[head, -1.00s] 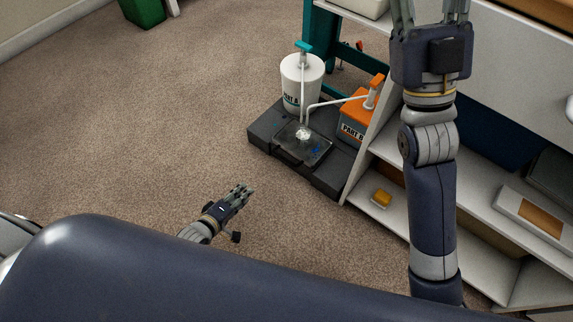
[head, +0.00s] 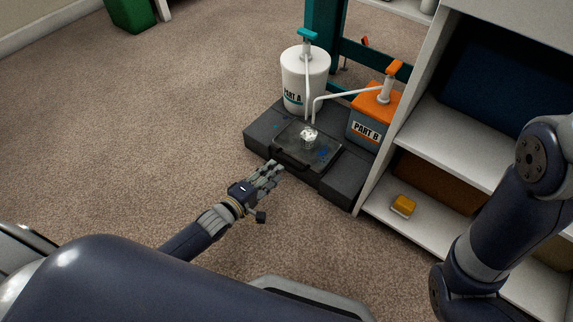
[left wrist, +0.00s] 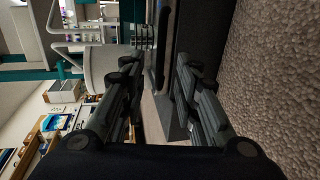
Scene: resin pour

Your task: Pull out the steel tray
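The steel tray (head: 291,139) looks dark and sits in the recess of a low black base (head: 345,183) on the floor. A bar handle (head: 290,159) runs along its front edge. A small clear cup (head: 309,138) with whitish contents stands on the tray under two spouts. My left gripper (head: 276,173) is just in front of the handle, fingers towards it. In the left wrist view my left gripper (left wrist: 159,66) has its fingers apart, with the dark handle bar (left wrist: 161,50) seen between them. I cannot tell whether they touch it. My right gripper is out of view.
A white PART A tub (head: 303,80) and a grey PART B container (head: 371,115) with an orange lid stand behind the tray. Carpet (head: 190,120) in front is clear.

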